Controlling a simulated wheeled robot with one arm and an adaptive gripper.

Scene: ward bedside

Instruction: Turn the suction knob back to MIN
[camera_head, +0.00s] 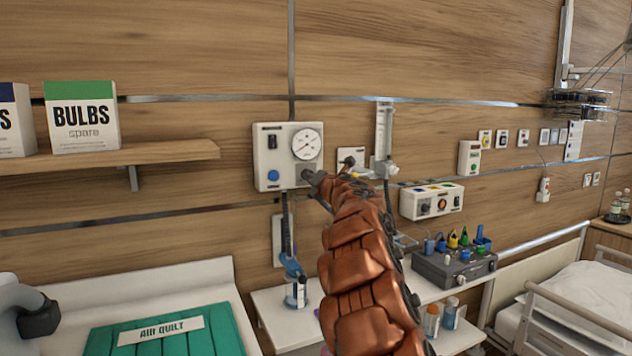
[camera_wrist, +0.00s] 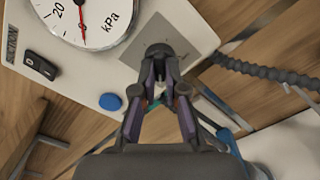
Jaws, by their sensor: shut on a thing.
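The white suction unit (camera_head: 268,160) is on the wood-panelled wall in the head view. It carries a round pressure gauge (camera_head: 307,143), a dark rocker switch (camera_head: 272,141) and a blue button (camera_head: 273,175). In the wrist view the gauge (camera_wrist: 97,18) shows a red needle pointing near 0. The dark round suction knob (camera_wrist: 159,49) sits at the unit's lower right corner. My gripper (camera_wrist: 160,72) is shut on the knob, its fingers meeting it from the front. The knob's pointer and any MIN marking cannot be made out. In the head view my arm hides most of the gripper.
A flowmeter (camera_head: 383,130) with a hose is on the wall just right of the unit. Below stands a white table (camera_head: 278,327) with a bottle (camera_head: 296,292) and a grey device (camera_head: 455,268). A shelf (camera_head: 170,151) with boxes is left; a bed (camera_head: 590,300) is right.

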